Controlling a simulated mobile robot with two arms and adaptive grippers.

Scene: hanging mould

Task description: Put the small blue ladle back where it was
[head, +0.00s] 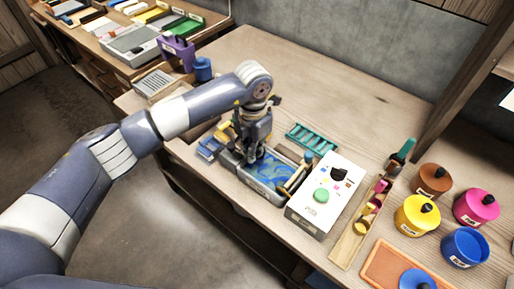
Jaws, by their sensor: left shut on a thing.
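My left gripper (253,153) reaches in from the left and points down over a shallow grey tray (264,190) with a swirled blue surface. It is shut on what appears to be the small blue ladle. The ladle is mostly hidden by the fingers, and its blue blends with the tray's pattern. I cannot tell whether it touches that surface. A narrow wooden rack (346,247) to the right holds small ladles with yellow and pink cups. My right gripper is not in view.
A white control box (327,195) with a black knob and green button stands between tray and rack. Lidded brown (434,180), yellow (416,215) and pink (476,207) pots stand right. A blue lid (418,280) lies on an orange mat (384,265).

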